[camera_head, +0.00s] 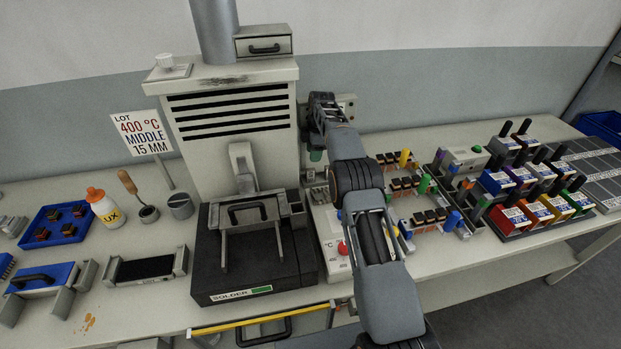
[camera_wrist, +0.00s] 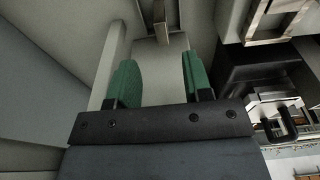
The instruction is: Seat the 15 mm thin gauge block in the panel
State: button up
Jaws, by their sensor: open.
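My gripper (camera_head: 316,150) is beside the right side of the solder machine, low over the bench, and mostly hidden by my arm in the head view. In the wrist view its two green-padded fingers (camera_wrist: 156,82) are apart with nothing held between them. A pale grey surface lies beyond the fingers, with a metal bracket (camera_wrist: 160,22) at the top of the view. Small metal pieces (camera_head: 310,176) show below the gripper; I cannot tell whether the 15 mm thin gauge block is among them. A pale panel-like box (camera_head: 347,103) is partly hidden behind my arm.
The solder machine (camera_head: 222,128) stands left of my gripper. A white box with a red button (camera_head: 330,258) is below my arm. Connector racks (camera_head: 420,215) and coloured bins (camera_head: 535,212) fill the right side.

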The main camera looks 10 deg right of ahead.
aim_at(310, 169)
jog(key=shift+s+a+f+p, duration=0.1)
jog(key=shift+a+f+p, duration=0.1)
jog(key=shift+f, duration=1.25)
jog(key=shift+a+f+p, duration=0.25)
jog(key=shift+f, duration=1.15)
jog(key=shift+s+a+f+p, duration=0.1)
jog(key=shift+a+f+p, duration=0.1)
jog(key=shift+f, duration=1.25)
jog(key=shift+c, duration=0.4)
jog(key=shift+w, duration=0.1)
grip_shut()
